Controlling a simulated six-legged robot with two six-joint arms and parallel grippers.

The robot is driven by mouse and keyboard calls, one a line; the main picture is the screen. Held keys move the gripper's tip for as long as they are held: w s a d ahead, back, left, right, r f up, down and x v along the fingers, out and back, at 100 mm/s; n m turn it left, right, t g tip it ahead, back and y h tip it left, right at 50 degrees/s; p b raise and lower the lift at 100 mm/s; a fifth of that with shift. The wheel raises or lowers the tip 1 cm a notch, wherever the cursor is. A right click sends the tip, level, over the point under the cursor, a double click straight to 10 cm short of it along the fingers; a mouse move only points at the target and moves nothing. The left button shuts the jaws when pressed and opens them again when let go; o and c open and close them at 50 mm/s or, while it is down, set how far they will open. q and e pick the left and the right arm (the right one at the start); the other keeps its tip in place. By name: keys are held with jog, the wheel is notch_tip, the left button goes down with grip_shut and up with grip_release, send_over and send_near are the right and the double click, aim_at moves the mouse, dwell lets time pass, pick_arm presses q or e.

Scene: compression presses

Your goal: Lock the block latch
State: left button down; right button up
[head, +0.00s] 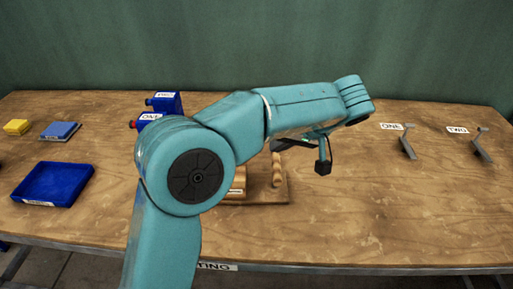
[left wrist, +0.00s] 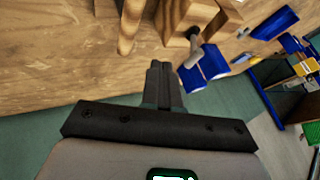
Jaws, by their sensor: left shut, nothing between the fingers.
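A wooden fixture with a base board (head: 282,195) and an upright rounded wooden post (head: 277,168) stands mid-table, mostly behind my left arm in the head view. In the left wrist view, a wooden post (left wrist: 128,28) and a wooden block (left wrist: 183,22) show at the top. A short grey rod (left wrist: 194,46) sticks out by the block; I cannot tell for sure whether it is the latch. My left gripper (head: 280,146) is shut and empty above the fixture. Its fingers (left wrist: 162,68) point toward the gap between post and block, apparently apart from both. My right gripper is out of view.
Blue units labelled ONE (head: 147,121) and TWO (head: 166,102) stand behind my arm. Grey levers ONE (head: 408,147) and TWO (head: 481,149) stand right. The front right is clear.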

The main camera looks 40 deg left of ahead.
pick_arm(q)
jog(key=a, duration=0.1)
jog(key=s+a+f, duration=0.1)
jog(key=a, duration=0.1)
jog(key=s+a+f, duration=0.1)
jog(key=shift+a, duration=0.4)
jog(key=shift+s, duration=0.1)
jog(key=shift+s+a+r+h+b, duration=0.15)
jog(key=shift+a+r+h+b, duration=0.1)
jog(key=shift+h+b, duration=0.1)
jog(key=shift+a+t, duration=0.1)
jog(key=shift+t, duration=0.2)
